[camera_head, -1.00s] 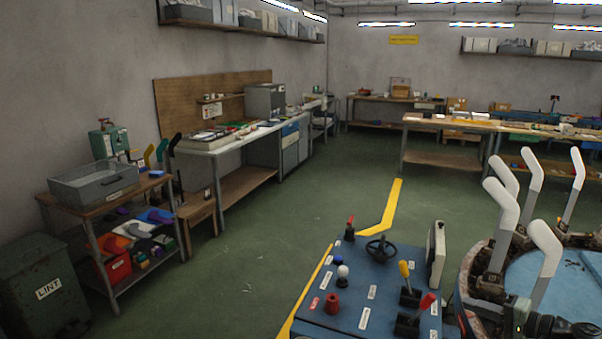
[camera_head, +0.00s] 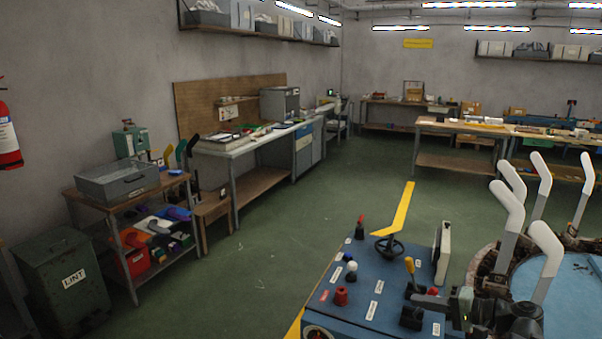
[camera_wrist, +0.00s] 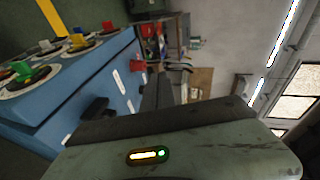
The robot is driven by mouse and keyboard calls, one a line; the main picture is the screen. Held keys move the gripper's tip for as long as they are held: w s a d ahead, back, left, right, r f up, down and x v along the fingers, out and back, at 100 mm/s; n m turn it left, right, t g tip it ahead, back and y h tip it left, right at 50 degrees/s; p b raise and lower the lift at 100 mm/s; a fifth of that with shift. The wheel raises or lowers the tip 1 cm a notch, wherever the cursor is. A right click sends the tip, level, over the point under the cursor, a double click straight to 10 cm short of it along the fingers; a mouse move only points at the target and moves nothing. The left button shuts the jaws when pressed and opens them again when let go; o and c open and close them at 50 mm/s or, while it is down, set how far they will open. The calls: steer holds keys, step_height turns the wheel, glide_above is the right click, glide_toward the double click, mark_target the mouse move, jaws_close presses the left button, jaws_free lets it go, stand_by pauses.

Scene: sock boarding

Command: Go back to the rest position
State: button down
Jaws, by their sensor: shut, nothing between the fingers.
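My gripper (camera_head: 420,299) shows in the head view at the lower right, dark grey, its fingers pointing left over the right side of the blue control console (camera_head: 345,318). It is shut and empty. In the wrist view its closed fingers (camera_wrist: 158,90) show beyond the grey-green housing with a lit indicator.
A round blue-topped machine (camera_head: 570,290) with several upright white sock boards (camera_head: 541,172) stands close at the right. A cart (camera_head: 75,192), a green LINT bin (camera_head: 65,285) and a fire extinguisher (camera_head: 8,135) are at the left. The green floor (camera_head: 260,265) between is open.

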steer(key=s+a+f+n+g+h+p, duration=0.2)
steer(key=a+f+n+g, duration=0.15)
steer(key=a, duration=0.85)
steer(key=s+a+f+n+g+h+p, duration=0.15)
steer(key=a+f+g, duration=0.35)
steer(key=a, duration=0.7)
steer(key=s+d+f+n+h, duration=0.1)
steer(key=d+f+h, duration=0.3)
steer(key=d+h, duration=0.4)
steer(key=shift+s+d+f+g, duration=0.3)
steer(key=shift+s+f+g, duration=0.05)
steer(key=shift+s, duration=0.15)
